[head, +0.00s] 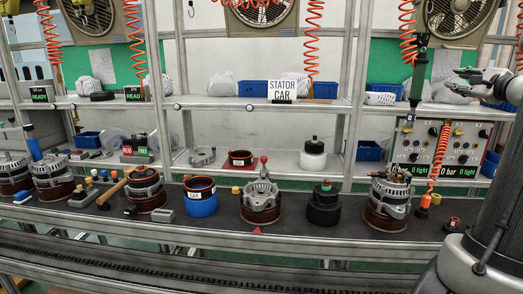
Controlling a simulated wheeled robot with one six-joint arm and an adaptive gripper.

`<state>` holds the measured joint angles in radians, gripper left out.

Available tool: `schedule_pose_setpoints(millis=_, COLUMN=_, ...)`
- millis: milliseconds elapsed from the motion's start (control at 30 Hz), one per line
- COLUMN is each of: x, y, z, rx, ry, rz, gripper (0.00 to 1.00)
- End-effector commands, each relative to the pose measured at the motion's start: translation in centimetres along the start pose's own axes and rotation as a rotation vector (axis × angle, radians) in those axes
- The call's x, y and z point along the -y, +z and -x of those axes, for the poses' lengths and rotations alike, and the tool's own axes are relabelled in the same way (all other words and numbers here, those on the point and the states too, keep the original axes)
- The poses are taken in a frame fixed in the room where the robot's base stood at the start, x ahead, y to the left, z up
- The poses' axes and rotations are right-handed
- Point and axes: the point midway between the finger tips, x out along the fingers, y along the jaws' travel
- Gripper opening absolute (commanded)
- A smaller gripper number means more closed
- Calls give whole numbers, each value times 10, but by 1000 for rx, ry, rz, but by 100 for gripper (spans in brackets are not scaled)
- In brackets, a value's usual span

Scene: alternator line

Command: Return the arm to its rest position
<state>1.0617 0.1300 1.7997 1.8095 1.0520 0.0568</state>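My gripper (464,82) is at the right edge of the head view, raised in front of the upper shelf. Its two fingers point left and stand apart, with nothing seen between them. My arm comes in from the right edge, and its dark and light links fill the lower right of the view. The gripper is well above the workbench (345,222) and apart from the parts on it.
Several alternator assemblies line the bench, including one at the right (389,200). A blue can (200,200) and a black pot (323,207) stand between them. A screwdriver (416,80) on a red coiled hose hangs just left of my gripper. Control boxes (435,150) stand below it.

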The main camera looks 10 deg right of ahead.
Motion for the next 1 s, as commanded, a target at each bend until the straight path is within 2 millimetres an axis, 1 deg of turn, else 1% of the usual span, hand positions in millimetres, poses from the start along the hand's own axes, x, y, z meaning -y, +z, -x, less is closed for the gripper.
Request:
schedule_pose_setpoints(millis=33, x=-17, y=0, z=6, rx=-7, ry=54, rz=22, gripper=31)
schedule_pose_setpoints(millis=67, x=-29, y=1, z=11, rx=-9, ry=92, rz=39, gripper=31)
schedule_pose_setpoints(millis=167, x=-75, y=9, z=28, rx=-7, ry=245, rz=109, gripper=31)
schedule_pose_setpoints(millis=200, x=-96, y=16, z=37, rx=1, ry=318, rz=147, gripper=31)
schedule_pose_setpoints(millis=267, x=-131, y=29, z=56, rx=23, ry=447, rz=218, gripper=31)
schedule_pose_setpoints(millis=300, x=-157, y=40, z=71, rx=46, ry=545, rz=279, gripper=31)
schedule_pose_setpoints(millis=367, x=-195, y=59, z=100, rx=95, ry=704, rz=391, gripper=31)
schedule_pose_setpoints(millis=400, x=-218, y=71, z=122, rx=135, ry=811, rz=480, gripper=31)
schedule_pose_setpoints(millis=467, x=-249, y=88, z=158, rx=206, ry=970, rz=630, gripper=31)
schedule_pose_setpoints(millis=500, x=-264, y=96, z=183, rx=257, ry=1068, rz=743, gripper=31)
schedule_pose_setpoints(millis=567, x=-281, y=106, z=219, rx=343, ry=1202, rz=929, gripper=31)
schedule_pose_setpoints(millis=600, x=-288, y=111, z=241, rx=403, ry=1276, rz=1066, gripper=31)
schedule_pose_setpoints(millis=700, x=-295, y=120, z=276, rx=532, ry=1377, rz=1376, gripper=31)
schedule_pose_setpoints(millis=800, x=-299, y=134, z=290, rx=633, ry=1368, rz=1599, gripper=31)
schedule_pose_setpoints(millis=900, x=-304, y=156, z=291, rx=710, ry=1287, rz=1706, gripper=31)
schedule_pose_setpoints(millis=1000, x=-303, y=174, z=287, rx=757, ry=1219, rz=1767, gripper=31)
